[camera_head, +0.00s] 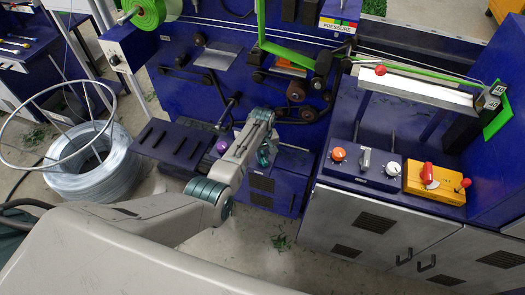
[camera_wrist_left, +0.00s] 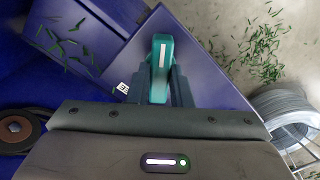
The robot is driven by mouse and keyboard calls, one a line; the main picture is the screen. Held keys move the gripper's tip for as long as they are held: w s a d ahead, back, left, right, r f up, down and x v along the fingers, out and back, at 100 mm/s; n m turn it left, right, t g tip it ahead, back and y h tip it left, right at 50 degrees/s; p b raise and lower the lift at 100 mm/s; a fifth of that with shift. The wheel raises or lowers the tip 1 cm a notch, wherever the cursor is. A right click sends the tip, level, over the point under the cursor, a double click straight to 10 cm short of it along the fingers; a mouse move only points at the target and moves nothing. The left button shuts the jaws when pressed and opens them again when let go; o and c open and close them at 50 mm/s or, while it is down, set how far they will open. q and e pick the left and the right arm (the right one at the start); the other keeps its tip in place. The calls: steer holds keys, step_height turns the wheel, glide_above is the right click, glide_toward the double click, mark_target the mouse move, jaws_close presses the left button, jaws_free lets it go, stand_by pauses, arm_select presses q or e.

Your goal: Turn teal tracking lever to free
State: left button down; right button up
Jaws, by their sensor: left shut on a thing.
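The teal tracking lever (camera_wrist_left: 161,50), with a white stripe down its face, stands between the fingers of my left gripper (camera_wrist_left: 162,88) in the left wrist view. The gripper is shut on it. In the head view my left gripper (camera_head: 266,152) is at the low blue housing in front of the machine, and a teal part shows at its fingertips. The fingers and wrist hide much of the lever there, so its exact angle is hard to tell. My right gripper is not in view.
A purple knob (camera_head: 222,146) is just left of my left wrist. A dark slotted shelf (camera_head: 172,145) sticks out to the left. A wire coil (camera_head: 92,170) stands on the floor at left. A control box (camera_head: 362,168) and yellow panel (camera_head: 434,182) sit on the right cabinet.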

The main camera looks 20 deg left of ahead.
mark_target(262, 155)
arm_select(q)
steer(key=n+p, duration=0.1)
steer(key=n, duration=0.3)
steer(key=shift+r+n, duration=0.15)
steer(key=shift+n, duration=0.15)
steer(key=n+p, duration=0.1)
steer(key=n, duration=0.4)
steer(key=shift+n, duration=0.4)
steer(key=c, duration=1.3)
jaws_free()
step_height(262, 155, up, 11)
steer(key=shift+f+p, duration=0.2)
steer(key=shift+p, duration=0.15)
